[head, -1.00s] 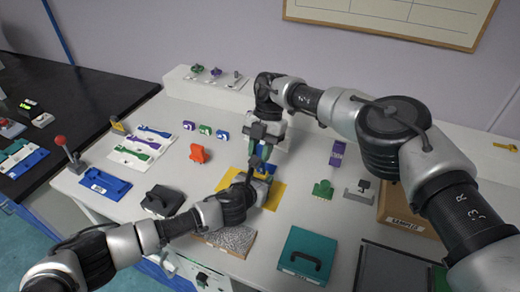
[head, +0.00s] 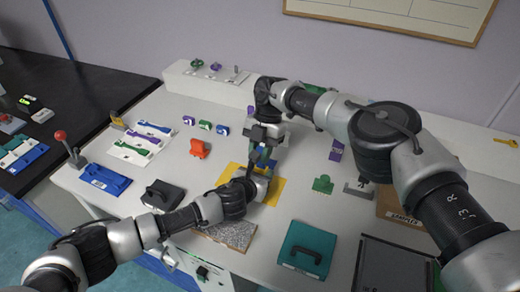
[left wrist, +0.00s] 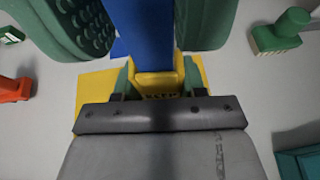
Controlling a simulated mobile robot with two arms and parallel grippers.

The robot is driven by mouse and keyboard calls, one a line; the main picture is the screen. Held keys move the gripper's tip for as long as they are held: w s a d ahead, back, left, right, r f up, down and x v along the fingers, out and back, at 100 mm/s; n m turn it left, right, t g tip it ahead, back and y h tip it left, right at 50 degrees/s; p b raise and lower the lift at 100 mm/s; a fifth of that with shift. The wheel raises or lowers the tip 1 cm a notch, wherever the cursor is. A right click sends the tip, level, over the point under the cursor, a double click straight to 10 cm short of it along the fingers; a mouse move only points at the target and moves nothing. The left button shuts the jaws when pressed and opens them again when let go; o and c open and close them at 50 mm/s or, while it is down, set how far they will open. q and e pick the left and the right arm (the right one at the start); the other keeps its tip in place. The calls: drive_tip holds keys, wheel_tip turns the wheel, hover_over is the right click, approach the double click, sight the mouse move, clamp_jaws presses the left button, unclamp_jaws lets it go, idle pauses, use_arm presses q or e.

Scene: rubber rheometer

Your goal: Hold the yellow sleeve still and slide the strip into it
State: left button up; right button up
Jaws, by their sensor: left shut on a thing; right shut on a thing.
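The yellow sleeve (left wrist: 156,79) is between the green fingers of my left gripper (left wrist: 157,75) in the left wrist view, which are shut on it. A blue strip (left wrist: 145,30) comes down from the top of that view to the sleeve's far edge. Whether its end is inside the sleeve I cannot tell. My right gripper (left wrist: 135,25) has its large green fingers on either side of the strip and is shut on it. In the head view, my left gripper (head: 250,178) and right gripper (head: 262,156) meet over a yellow mat (head: 276,193); the sleeve is hidden there.
An orange part (head: 199,148) stands left of the mat. A dark grey block (head: 163,195) is front left, and a teal case (head: 306,248) front right. A green part (head: 322,184) and a grey bracket (head: 358,188) stand to the right. Bare table lies between them.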

drive_tip(key=shift+f, duration=1.4)
drive_tip(key=o, duration=1)
drive_tip(key=shift+f, duration=0.1)
wheel_tip(320, 180, up, 10)
drive_tip(key=shift+r, duration=0.1)
use_arm(q)
drive_tip(key=o, duration=1)
